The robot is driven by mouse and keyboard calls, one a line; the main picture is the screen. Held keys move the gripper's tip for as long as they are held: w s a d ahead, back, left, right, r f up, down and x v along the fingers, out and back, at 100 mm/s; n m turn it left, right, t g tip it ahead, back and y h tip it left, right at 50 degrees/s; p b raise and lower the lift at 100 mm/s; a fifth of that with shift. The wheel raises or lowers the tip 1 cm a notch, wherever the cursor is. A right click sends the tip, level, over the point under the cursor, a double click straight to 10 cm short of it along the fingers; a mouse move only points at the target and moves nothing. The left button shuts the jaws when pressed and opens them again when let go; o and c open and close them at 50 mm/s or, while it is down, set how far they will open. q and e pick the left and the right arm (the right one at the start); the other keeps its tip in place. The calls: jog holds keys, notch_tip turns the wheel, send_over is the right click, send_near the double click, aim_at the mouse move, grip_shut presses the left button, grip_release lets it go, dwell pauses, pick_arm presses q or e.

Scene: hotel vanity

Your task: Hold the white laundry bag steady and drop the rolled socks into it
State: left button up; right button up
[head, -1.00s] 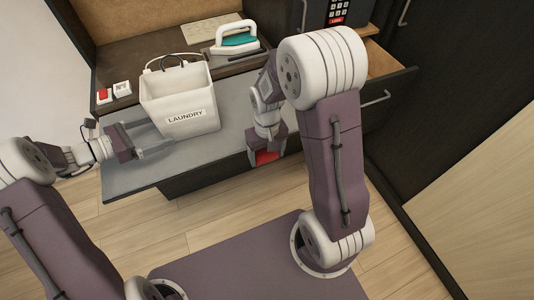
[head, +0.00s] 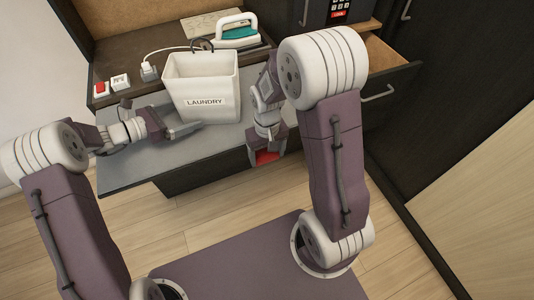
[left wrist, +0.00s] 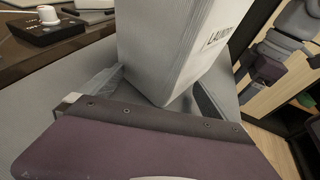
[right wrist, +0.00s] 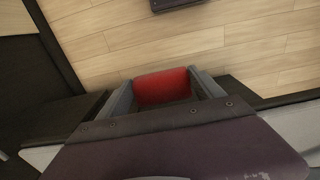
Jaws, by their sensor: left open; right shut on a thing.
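The white laundry bag (head: 203,88), labelled LAUNDRY, stands open-topped on the grey counter. My left gripper (head: 180,120) is open at the bag's lower left. In the left wrist view the lower part of the bag (left wrist: 168,45) stands between the two spread fingers (left wrist: 155,95); whether they touch it I cannot tell. My right gripper (head: 267,153) is shut on the red rolled socks (head: 266,158), to the right of the bag and near the counter's front edge. The socks also show between the fingers in the right wrist view (right wrist: 162,87).
An iron (head: 238,33) with a teal body lies on the dark raised shelf behind the bag. An open drawer (head: 385,63) is at the right. The counter's front left (head: 150,172) is clear.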

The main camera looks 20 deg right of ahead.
pick_arm(q)
grip_shut()
dwell(0.3)
jog(key=c, duration=0.6)
grip_release()
